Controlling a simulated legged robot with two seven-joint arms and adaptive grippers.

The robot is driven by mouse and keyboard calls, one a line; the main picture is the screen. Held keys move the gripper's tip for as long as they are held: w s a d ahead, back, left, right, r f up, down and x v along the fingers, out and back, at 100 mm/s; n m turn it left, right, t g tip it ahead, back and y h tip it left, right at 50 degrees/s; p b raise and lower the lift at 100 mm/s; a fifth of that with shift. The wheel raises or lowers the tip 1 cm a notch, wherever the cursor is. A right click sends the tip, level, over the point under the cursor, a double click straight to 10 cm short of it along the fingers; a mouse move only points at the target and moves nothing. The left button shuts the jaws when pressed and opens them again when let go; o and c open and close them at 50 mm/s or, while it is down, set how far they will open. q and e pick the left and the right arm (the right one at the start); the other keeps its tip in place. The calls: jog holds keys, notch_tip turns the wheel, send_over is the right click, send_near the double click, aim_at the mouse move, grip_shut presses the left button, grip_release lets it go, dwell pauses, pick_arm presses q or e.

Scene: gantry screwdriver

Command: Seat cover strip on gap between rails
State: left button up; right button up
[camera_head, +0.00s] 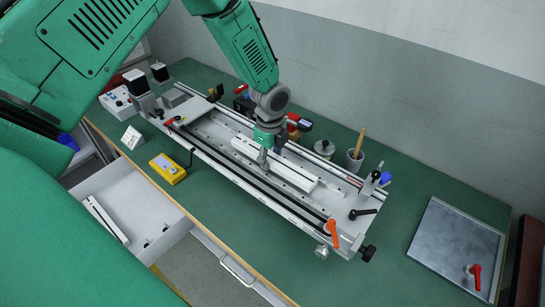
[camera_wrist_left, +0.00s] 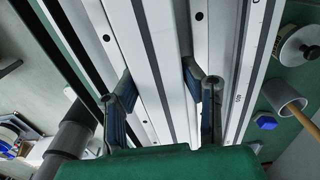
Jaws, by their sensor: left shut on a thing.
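The white cover strip (camera_head: 290,174) is a long light bar with a raised far side, lying lengthwise along the fixture between its rails. It also shows in the left wrist view (camera_wrist_left: 150,60), running between my fingers. My left gripper (camera_head: 265,158) points down at the strip's middle and is shut on it; in the left wrist view the gripper (camera_wrist_left: 162,100) has one blue-grey finger on each side. The rails (camera_head: 245,178) run parallel on both sides of the strip. I cannot tell whether the strip's underside touches the rails or is just above them. My right gripper is not in view.
The fixture stands on a green bench. An orange lever (camera_head: 333,233) and dark knobs sit at its near right end. A yellow meter (camera_head: 166,168) lies in front; a cup (camera_head: 355,158) and a spool (camera_head: 324,148) stand behind. A metal plate (camera_head: 455,250) lies right. A drawer (camera_head: 130,205) is open.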

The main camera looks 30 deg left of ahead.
aim_at(272, 157)
pick_arm(q)
jog(key=o, duration=1.3)
jog(key=shift+o, duration=0.2)
jog(key=shift+d, duration=0.25)
jog(key=shift+r, duration=0.15)
notch_tip(272, 157, up, 12)
jog(key=shift+f, duration=0.2)
